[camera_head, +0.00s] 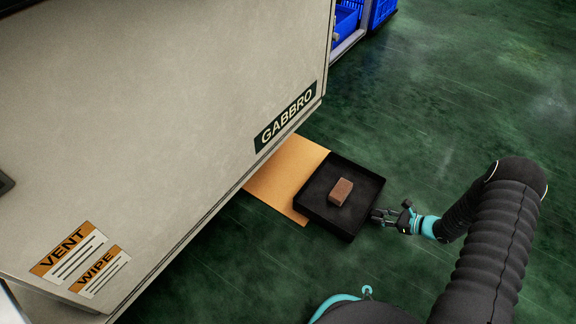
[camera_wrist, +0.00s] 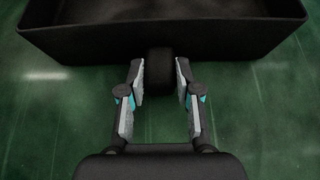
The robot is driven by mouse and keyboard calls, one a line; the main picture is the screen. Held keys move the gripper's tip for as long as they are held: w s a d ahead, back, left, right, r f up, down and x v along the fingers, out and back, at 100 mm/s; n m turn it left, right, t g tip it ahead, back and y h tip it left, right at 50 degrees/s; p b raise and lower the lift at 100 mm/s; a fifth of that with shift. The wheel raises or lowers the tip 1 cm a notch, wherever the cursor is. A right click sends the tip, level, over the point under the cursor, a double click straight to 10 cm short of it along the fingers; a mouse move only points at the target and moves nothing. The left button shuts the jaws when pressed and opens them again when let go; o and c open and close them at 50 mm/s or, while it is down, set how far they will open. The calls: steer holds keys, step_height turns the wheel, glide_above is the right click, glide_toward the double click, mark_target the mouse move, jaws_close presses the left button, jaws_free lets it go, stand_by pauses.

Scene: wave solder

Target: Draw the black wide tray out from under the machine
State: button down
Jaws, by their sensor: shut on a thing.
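The black wide tray (camera_head: 318,208) lies on the green floor beside the machine (camera_head: 200,120), mostly clear of its lower edge, with an orange mat (camera_head: 285,172) between them. A brown block (camera_head: 341,191) sits in the tray. In the wrist view the tray's near wall (camera_wrist: 230,42) spans the top, with a dark handle (camera_wrist: 160,88) at its middle. My gripper (camera_head: 378,215) is at the tray's right side; in the wrist view its fingers (camera_wrist: 160,75) are on either side of the handle, shut on it. The fingertip contact is partly dark.
The machine's overhanging body fills the left, with a GABBRO label (camera_head: 286,117) near its corner. Blue bins (camera_head: 347,18) on a rack stand at the top. The green floor right of the tray is open apart from my arm.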

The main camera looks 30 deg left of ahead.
steer(key=shift+s+d, duration=0.1)
steer(key=shift+d, duration=1.1)
steer(key=c, duration=0.7)
jaws_free()
steer(key=v, duration=1.2)
steer(key=shift+s, duration=0.1)
